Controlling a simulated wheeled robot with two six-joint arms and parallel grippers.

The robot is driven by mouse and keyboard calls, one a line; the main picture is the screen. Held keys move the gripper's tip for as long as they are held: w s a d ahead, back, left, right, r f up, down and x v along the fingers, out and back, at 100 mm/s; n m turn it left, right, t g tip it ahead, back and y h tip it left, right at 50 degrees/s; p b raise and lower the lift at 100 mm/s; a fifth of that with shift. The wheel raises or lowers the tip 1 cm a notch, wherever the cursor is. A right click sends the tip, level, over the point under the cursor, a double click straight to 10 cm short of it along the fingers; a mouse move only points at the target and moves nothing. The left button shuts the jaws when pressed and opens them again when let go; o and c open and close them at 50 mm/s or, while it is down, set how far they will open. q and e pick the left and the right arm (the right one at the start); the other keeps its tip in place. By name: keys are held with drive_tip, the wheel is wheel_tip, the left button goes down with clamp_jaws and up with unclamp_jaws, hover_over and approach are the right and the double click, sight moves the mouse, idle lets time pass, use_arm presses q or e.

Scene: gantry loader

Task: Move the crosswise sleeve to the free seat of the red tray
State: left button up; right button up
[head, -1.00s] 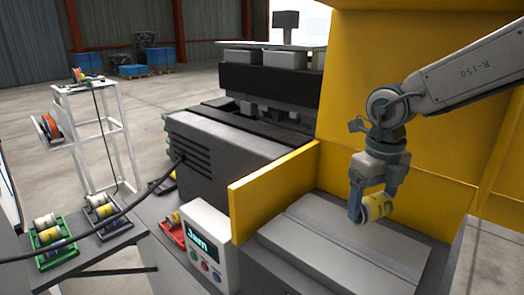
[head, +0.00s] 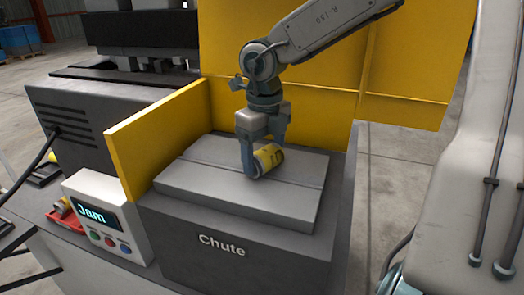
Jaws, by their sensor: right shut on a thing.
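My right gripper (head: 262,156) is shut on a yellow sleeve (head: 269,158) with a pale band and a dark end. The sleeve lies roughly level between the fingers, low over the grey chute top; I cannot tell whether it touches. One finger hides part of it. The red tray (head: 66,224) shows only in part at the left, behind the panel box, with a yellow-and-pale sleeve (head: 62,207) in it. Its seats are mostly hidden. My left gripper is not in view.
The chute (head: 225,245) has a grey ledged top, with a yellow guard plate (head: 160,135) on its left and a tall yellow wall (head: 300,90) behind. A panel box (head: 100,215) reading "Jam" stands between chute and red tray. A black cable (head: 30,170) crosses at left.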

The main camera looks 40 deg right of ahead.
drive_tip(key=o, duration=1.3)
drive_tip(key=shift+s+r, duration=0.1)
wheel_tip(320, 180, up, 10)
drive_tip(key=p, duration=1)
wheel_tip(320, 180, up, 7)
drive_tip(key=p, duration=0.7)
